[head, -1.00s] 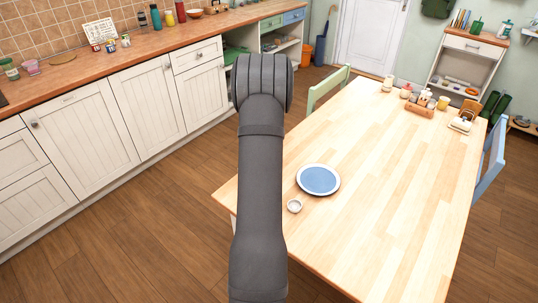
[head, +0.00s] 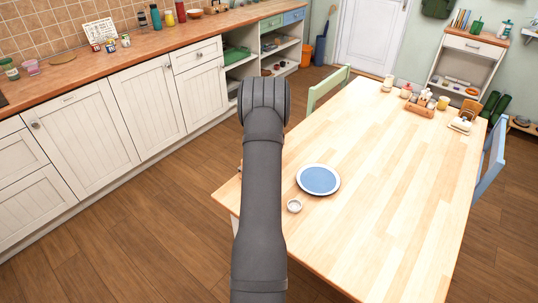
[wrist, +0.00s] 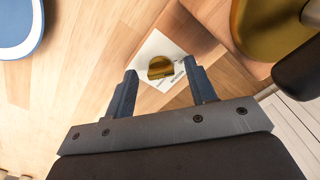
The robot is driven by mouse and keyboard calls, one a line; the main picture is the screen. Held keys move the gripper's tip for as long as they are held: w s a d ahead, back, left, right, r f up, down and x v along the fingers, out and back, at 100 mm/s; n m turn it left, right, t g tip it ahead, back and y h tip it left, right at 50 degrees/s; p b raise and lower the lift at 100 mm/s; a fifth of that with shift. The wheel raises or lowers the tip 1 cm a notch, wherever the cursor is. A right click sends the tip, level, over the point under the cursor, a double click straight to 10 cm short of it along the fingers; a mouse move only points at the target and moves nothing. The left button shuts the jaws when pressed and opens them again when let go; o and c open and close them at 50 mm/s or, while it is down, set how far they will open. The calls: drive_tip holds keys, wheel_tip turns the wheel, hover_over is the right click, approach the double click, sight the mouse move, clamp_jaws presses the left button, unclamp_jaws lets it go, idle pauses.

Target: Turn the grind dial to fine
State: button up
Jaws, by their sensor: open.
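In the wrist view the grind dial is a brass-coloured round knob (wrist: 160,67) with a raised bar, on a white label plate (wrist: 154,88) with small dark lettering that I cannot read. The plate is fixed to a wooden body (wrist: 183,35). My gripper (wrist: 161,72) is open, with one finger on each side of the knob in the picture. Whether the fingers are level with the knob or short of it, I cannot tell. They do not appear to touch it. In the head view my arm hides the dial and gripper.
A large brass-coloured rounded part (wrist: 268,28) and a dark part (wrist: 300,75) are close on the right in the wrist view. On the table (head: 400,170) stand a blue plate (head: 318,180) and a small white bowl (head: 294,206). The table's middle is clear.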

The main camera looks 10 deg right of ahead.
drive_tip(key=shift+c, duration=0.2)
drive_tip(key=c, duration=0.9)
drive_tip(key=shift+n, duration=0.8)
drive_tip(key=shift+c, duration=0.2)
drive_tip(key=o, duration=1)
wheel_tip(320, 180, up, 18)
drive_tip(key=shift+f, duration=0.25)
